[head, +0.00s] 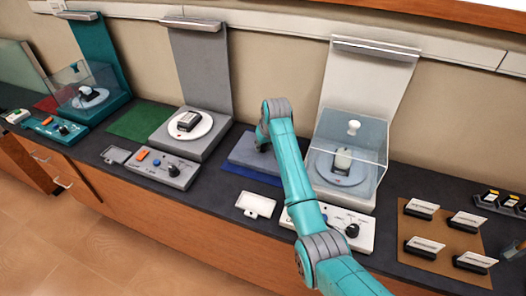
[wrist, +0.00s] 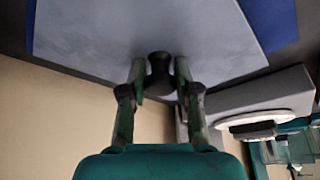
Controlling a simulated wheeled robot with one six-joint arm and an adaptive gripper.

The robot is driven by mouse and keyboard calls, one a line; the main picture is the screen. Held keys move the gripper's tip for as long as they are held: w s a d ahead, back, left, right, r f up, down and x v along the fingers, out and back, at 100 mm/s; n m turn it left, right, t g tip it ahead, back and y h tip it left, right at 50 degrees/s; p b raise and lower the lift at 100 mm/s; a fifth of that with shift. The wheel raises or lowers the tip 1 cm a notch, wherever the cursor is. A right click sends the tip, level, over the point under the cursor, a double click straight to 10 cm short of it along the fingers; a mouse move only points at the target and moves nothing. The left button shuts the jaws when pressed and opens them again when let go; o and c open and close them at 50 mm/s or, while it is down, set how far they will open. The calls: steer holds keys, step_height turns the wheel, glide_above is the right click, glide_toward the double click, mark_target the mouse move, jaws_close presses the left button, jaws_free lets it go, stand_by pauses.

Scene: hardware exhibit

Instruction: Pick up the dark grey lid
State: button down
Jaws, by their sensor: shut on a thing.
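The grey lid (head: 246,152) looks like a flat grey-blue slab in the head view, over a blue mat between the middle and right exhibits. In the wrist view the lid (wrist: 100,45) fills the upper part, with a dark waisted knob (wrist: 159,78) on it. My gripper (wrist: 160,70) is shut on this knob, one finger on each side. In the head view my gripper (head: 263,147) is small and partly hidden by my arm. I cannot tell whether the lid touches the mat.
The blue mat (head: 245,172) shows in front of the lid. A clear case with a white knob (head: 353,127) stands close to the right. The grey middle exhibit (head: 205,150) is on the left. A small white panel (head: 256,204) lies in front. Label blocks (head: 423,206) stand at the right.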

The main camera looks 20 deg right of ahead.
step_height(320, 180, up, 15)
steer(key=shift+f, duration=0.15)
stand_by(0.9)
